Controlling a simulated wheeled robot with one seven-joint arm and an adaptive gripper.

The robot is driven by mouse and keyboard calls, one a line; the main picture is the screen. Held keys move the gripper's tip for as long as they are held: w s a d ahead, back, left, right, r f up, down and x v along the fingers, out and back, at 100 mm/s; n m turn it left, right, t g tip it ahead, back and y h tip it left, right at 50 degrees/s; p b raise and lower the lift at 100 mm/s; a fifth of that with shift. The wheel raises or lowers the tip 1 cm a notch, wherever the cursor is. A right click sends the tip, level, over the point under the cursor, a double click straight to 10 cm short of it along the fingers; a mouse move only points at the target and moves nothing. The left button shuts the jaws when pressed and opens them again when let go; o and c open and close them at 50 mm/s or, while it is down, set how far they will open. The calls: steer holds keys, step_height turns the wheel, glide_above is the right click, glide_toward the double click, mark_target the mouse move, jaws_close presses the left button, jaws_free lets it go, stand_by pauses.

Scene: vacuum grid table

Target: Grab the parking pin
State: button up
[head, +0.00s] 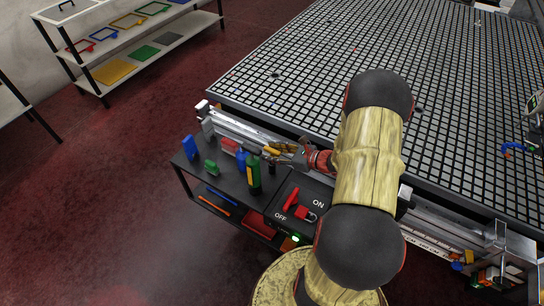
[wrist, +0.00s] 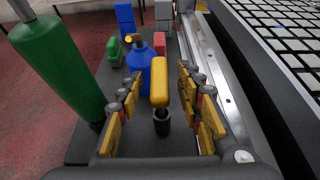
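A pin with a rounded yellow handle and a black lower end (wrist: 160,85), which looks like the parking pin, stands upright on the dark shelf top. In the wrist view it is between my gripper's two yellow-padded fingers, with gaps on both sides. My gripper (wrist: 164,108) is open and reaches over the shelf along the table's side. In the head view my gripper (head: 274,151) is small, and I cannot clearly separate the pin's handle from the yellow fingers.
A tall green cylinder (wrist: 60,65) stands close left of the fingers. A blue bottle (wrist: 140,62), red block (wrist: 160,42), small green object (wrist: 114,50) and blue block (wrist: 124,18) stand beyond. The table's metal rail (wrist: 212,75) runs close on the right. An ON/OFF switch box (head: 300,211) is nearby.

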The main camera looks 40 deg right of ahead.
steer(key=shift+w, duration=0.1)
steer(key=shift+c, duration=1.2)
jaws_close()
